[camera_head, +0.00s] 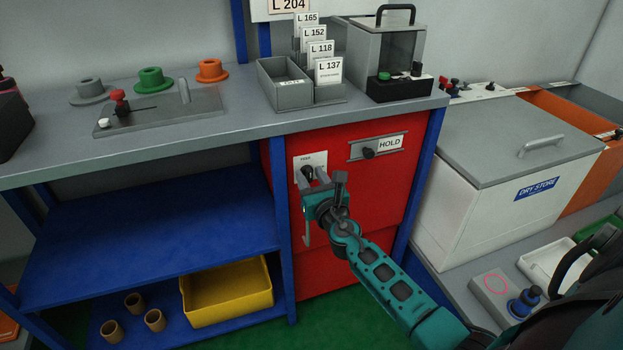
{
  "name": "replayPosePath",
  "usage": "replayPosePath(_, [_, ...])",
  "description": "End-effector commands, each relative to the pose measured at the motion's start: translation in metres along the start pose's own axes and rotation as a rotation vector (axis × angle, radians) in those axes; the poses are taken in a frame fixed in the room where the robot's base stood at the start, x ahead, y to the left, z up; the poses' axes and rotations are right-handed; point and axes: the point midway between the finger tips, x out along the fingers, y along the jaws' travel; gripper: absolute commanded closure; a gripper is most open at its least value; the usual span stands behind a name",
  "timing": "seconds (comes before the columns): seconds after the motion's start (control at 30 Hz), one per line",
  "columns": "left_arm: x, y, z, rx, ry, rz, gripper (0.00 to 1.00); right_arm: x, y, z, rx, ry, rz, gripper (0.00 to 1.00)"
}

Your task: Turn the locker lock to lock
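The red locker (378,188) stands under the right part of the grey bench. A pale plate (300,161) with small, unreadable lettering is on its front at the upper left, and a dark lock knob (308,171) sits on it. My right gripper (312,178) is at this knob, its grey fingertips apart on either side of it. The gripper hides the lower part of the plate, and I cannot tell whether the fingers press on the knob. My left gripper is not in view.
The bench (215,133) above carries a grey fixture (165,110), coloured flanged rings, a card holder (285,88) and a clear-fronted box (388,50). A blue shelf post (283,230) stands close left of my gripper. A white DRY STORE chest (470,195) stands at right.

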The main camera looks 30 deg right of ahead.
Motion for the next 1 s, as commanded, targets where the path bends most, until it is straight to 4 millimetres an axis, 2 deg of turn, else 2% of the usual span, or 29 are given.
replayPosePath(0.03, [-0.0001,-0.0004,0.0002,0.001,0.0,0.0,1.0,-0.0002,0.0001,-0.0001,0.0,0.0,0.0,0.64])
replayPosePath(0.37, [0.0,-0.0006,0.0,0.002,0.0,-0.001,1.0,-0.0004,0.0001,-0.0002,0.0,0.0,0.0,0.96])
replayPosePath(0.67, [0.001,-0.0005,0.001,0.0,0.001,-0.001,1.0,-0.0005,-0.0001,-0.0008,0.036,0.0,0.0,0.97])
replayPosePath(1.0, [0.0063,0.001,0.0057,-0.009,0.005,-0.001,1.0,-0.0005,-0.0007,-0.0018,0.252,0.0,0.001,0.97])
